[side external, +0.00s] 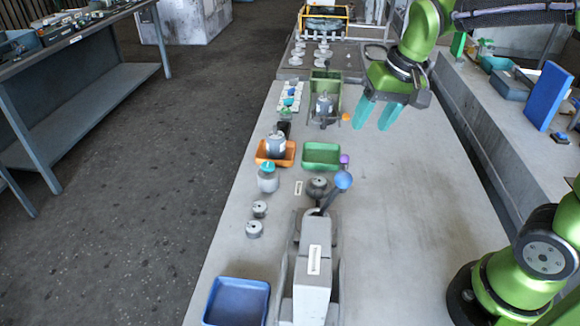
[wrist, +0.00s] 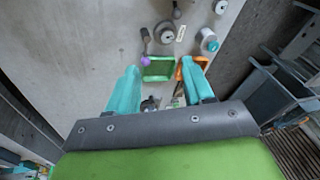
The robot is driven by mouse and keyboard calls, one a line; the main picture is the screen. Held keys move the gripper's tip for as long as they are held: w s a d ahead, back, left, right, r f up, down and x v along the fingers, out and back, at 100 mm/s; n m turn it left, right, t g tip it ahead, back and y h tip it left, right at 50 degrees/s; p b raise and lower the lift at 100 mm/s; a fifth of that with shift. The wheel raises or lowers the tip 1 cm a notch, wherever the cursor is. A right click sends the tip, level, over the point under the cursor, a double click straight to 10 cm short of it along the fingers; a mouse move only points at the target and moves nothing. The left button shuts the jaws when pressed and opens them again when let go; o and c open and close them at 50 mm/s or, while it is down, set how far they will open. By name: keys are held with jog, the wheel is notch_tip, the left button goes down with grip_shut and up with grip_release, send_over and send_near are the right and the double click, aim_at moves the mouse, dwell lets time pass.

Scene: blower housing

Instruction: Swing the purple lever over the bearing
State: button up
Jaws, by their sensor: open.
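The purple lever shows its purple knob (side external: 345,159) beside the green tray in the side view. In the wrist view the purple knob (wrist: 146,61) ends a grey arm. A round grey part (wrist: 165,32), which looks like the bearing, lies just right of that arm, uncovered. In the side view this round part (side external: 318,187) is left of and nearer than the knob, partly behind the blue-knobbed lever. My gripper (side external: 372,120) is open and empty, above the bench and beyond the knob, touching nothing. Its fingers (wrist: 160,72) also show in the wrist view.
A blue ball knob (side external: 343,180) on a dark lever belongs to the grey press (side external: 314,265) in front. A green tray (side external: 323,167) and an orange tray (side external: 289,160) lie left of the purple knob. A blue bin (side external: 237,300) stands front left. The bench's right side is clear.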

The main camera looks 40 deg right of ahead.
aim_at(344, 155)
jog(key=shift+w+d+f+m+g+h, duration=0.7)
jog(key=shift+w+d+m+g, duration=0.7)
jog(key=shift+w, duration=2)
jog(key=shift+w+d+f+m+g+h, duration=0.5)
jog(key=shift+w+d+f+m+g, duration=0.45)
jog(key=shift+w+m, duration=1.65)
jog(key=shift+n, duration=0.8)
jog(key=f, duration=0.5)
jog(key=d+f, duration=0.1)
jog(key=f, duration=0.4)
jog(key=s+f, duration=0.1)
jog(key=f, duration=0.4)
jog(key=shift+d, duration=0.15)
jog(key=shift+c, duration=0.3)
grip_shut()
